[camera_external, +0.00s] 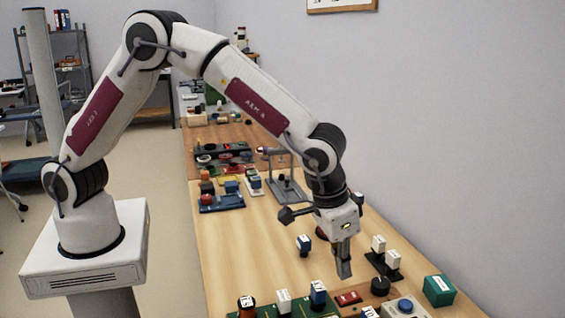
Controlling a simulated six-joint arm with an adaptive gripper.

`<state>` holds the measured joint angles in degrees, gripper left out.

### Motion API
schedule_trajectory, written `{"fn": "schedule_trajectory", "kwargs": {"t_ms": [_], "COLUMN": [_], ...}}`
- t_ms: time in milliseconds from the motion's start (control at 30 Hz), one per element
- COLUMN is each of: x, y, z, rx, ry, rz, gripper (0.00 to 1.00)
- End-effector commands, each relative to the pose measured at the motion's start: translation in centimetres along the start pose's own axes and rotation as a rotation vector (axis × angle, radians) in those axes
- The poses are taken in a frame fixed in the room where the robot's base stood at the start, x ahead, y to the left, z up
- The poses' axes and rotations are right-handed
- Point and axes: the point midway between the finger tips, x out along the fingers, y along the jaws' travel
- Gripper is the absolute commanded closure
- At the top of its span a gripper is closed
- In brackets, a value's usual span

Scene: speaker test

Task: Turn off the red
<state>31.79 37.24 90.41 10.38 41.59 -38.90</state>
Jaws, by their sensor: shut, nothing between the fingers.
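My gripper (344,270) points down over the right part of the wooden table, its fingers together with nothing seen between them. A small flat red piece (348,298) lies just below and in front of the fingertips in the picture, apart from them. It looks like a switch, but its state is too small to tell. Another dark red part (320,233) is mostly hidden behind my gripper.
Near my gripper are a blue-and-white block (304,245), a black base with white blocks (384,263), a black knob (380,285), a green box (439,291) and a blue button (405,305). A grey stand (287,188) is farther back. The table's left middle is clear.

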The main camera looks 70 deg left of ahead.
Motion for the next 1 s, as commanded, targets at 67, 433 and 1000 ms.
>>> {"fn": "schedule_trajectory", "kwargs": {"t_ms": [67,433,1000], "x": [-1.1,-5.4,-7.0], "y": [0.1,0.0,0.0], "z": [0.3,1.6,2.1], "rx": [0.001,0.000,0.000], "ry": [0.001,0.000,-0.001], "rz": [0.001,0.000,0.000], "gripper": [1.00,1.00,1.00]}}
